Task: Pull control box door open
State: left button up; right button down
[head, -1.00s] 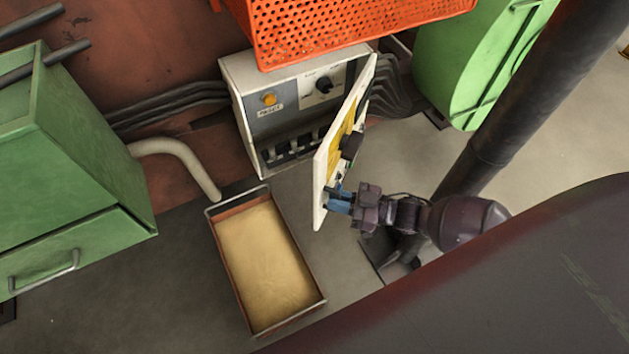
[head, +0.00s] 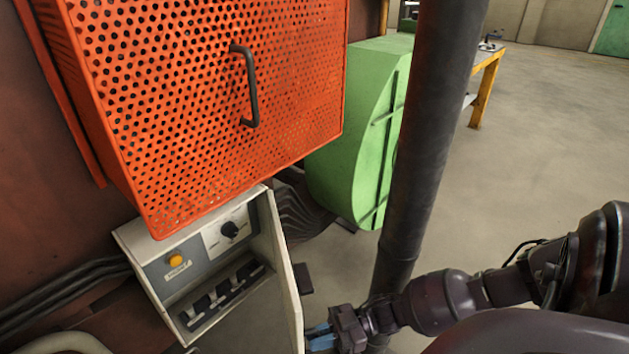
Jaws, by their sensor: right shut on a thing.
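The control box (head: 158,262) is a pale grey box low on the wall, with an orange button, a black knob and a row of switches inside. Its white door (head: 287,275) stands open, hinged on the right side and swung out toward me; its lower end runs to the bottom of the picture. My right gripper (head: 319,340) has blue fingertips and is shut on the door at its free edge. The door partly hides the grip. My left gripper is not in view.
An orange perforated guard (head: 215,110) with a black handle overhangs the box. A green housing (head: 352,150) and a dark vertical pipe (head: 420,150) stand to the right, the pipe close behind my right arm. Open floor (head: 545,130) lies further right.

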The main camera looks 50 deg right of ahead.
jog(key=c, duration=1.2)
grip_release()
jog(key=shift+v, duration=3.8)
